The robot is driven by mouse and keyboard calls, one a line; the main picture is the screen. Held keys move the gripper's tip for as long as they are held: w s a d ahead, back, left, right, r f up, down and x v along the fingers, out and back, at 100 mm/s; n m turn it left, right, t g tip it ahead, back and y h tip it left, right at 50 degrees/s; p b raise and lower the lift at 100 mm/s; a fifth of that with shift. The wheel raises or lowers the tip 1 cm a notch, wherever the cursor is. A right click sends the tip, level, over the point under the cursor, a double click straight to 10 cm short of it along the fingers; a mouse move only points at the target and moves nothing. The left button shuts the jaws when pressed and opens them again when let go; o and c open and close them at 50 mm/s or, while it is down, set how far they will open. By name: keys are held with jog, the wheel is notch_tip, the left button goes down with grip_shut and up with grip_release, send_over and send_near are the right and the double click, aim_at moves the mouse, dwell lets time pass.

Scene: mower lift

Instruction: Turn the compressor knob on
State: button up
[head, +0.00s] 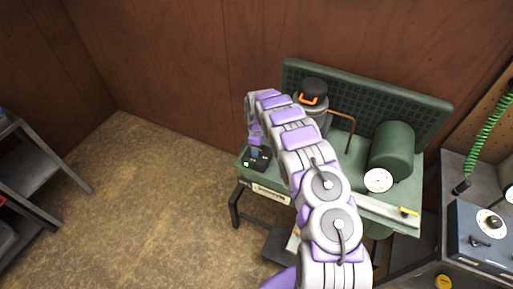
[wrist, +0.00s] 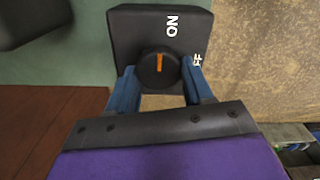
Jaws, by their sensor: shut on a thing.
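The compressor knob (wrist: 158,70) is a round black dial with an orange mark, on a dark switch box (wrist: 130,25). White letters on the box read ON above and right of the knob, with a partly hidden "FF" at its right. The orange mark points up in the wrist view, roughly toward the ON side. My gripper (wrist: 160,76) has its blue fingers on both sides of the knob, shut on it. In the head view the switch box (head: 262,160) sits at the left front corner of the green compressor bench, with a small green light; my gripper (head: 255,152) is over it.
A grey shelf (head: 40,165) stands at the left. A blue control box (head: 480,240) is at the right. Open floor lies left of the bench.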

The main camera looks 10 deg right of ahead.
jog(key=shift+w+r, duration=0.1)
jog(key=shift+w, duration=0.05)
jog(key=o, duration=1)
jog(key=shift+o, duration=0.2)
notch_tip(320, 180, up, 17)
jog(key=shift+r, duration=0.15)
